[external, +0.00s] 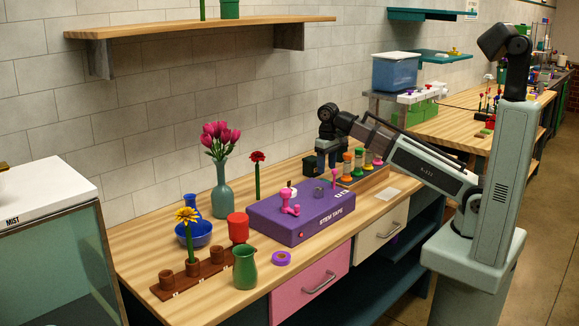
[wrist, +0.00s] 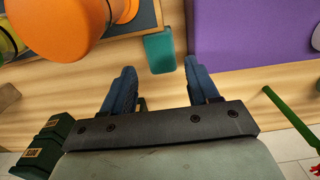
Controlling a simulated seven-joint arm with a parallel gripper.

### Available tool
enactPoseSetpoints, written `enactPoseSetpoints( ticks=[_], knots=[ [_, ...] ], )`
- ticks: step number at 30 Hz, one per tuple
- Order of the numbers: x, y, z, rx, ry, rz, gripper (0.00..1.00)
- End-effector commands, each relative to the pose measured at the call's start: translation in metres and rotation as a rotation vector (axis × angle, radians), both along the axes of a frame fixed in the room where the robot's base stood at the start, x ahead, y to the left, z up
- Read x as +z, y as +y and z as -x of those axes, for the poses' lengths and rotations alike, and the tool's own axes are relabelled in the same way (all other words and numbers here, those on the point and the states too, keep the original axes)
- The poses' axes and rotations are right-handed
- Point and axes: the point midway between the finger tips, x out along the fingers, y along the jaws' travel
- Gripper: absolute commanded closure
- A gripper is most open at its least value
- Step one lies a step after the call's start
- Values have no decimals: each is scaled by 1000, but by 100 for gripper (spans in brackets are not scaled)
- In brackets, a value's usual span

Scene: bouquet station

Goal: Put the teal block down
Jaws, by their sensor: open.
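The teal block (wrist: 159,50) shows in the wrist view on the wooden table, between a dark tray with colourful items and a purple box. My gripper (wrist: 160,75) is open, with its two blue fingers apart. The block is just beyond the fingertips in the picture, roughly centred between them, and no finger appears to touch it. In the external view my gripper (external: 326,170) is low over the table behind the purple box. I cannot make out the teal block there; it seems hidden by the gripper or the box.
The purple box (external: 300,213) and the tray (external: 362,182) of coloured-top holders flank the spot. Dark green boxes (wrist: 50,145) stand at lower left in the wrist view. A red flower (external: 257,158) on a green stem stands beyond the purple box.

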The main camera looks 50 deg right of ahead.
Motion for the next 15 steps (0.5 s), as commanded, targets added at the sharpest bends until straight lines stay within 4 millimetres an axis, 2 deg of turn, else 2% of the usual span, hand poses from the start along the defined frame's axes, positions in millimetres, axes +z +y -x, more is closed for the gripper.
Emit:
enactPoseSetpoints(
  ticks=[4,8,15],
  knots=[
    [0,0,0,0,0,0,40],
    [-5,0,11,1,1,1,40],
    [-16,0,10,0,3,2,40]
  ],
)
